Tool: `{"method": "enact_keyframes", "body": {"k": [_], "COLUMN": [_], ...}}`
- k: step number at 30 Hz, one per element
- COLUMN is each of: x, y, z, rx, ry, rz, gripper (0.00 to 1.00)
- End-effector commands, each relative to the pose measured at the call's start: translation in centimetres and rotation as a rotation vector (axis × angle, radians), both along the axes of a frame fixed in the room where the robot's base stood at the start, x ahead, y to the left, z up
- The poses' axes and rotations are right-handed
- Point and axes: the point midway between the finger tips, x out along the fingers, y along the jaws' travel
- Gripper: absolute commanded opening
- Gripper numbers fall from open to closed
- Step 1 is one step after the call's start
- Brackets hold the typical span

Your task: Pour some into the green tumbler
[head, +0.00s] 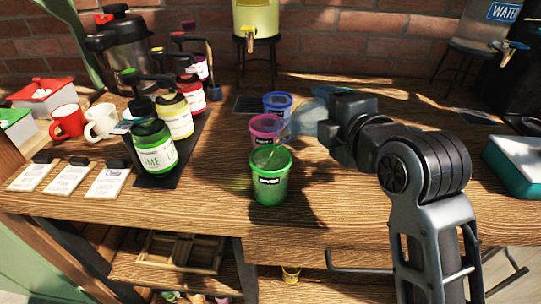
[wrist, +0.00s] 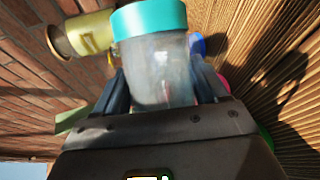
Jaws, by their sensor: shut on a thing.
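The green tumbler (head: 270,180) stands upright on the wooden table, in front of a pink tumbler (head: 266,128) and a blue tumbler (head: 278,103). My gripper (head: 322,124) is shut on a clear, pale-blue container (head: 306,116), held above the table just behind and right of the green tumbler. The container looks tilted toward the tumblers. A thin pale streak shows between its low end and the green tumbler's mouth; I cannot tell for sure that it is liquid. In the wrist view the container (wrist: 160,70) has a teal end band (wrist: 150,18) and sits between my fingers.
Pump bottles, including a green LIME one (head: 154,150), stand on a dark mat at left, near mugs (head: 68,121) and cards (head: 66,178). A yellow dispenser (head: 256,18) and a WATER dispenser (head: 490,25) stand behind. A teal-sided box (head: 512,166) is at right.

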Motion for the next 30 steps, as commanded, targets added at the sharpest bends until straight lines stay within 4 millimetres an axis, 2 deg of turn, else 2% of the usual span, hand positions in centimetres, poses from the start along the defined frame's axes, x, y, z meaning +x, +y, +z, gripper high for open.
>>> {"method": "enact_keyframes", "body": {"k": [24, 28, 30], "x": [0.0, 0.7, 0.4], "y": [-0.1, -1.0, -0.6], "z": [0.5, -1.8, -2.6], "rx": [-0.018, 0.178, 0.240], "ry": [-0.020, 0.156, 0.209], "rz": [0.000, -0.005, 0.000], "gripper": [0.14, 0.14, 0.14]}}
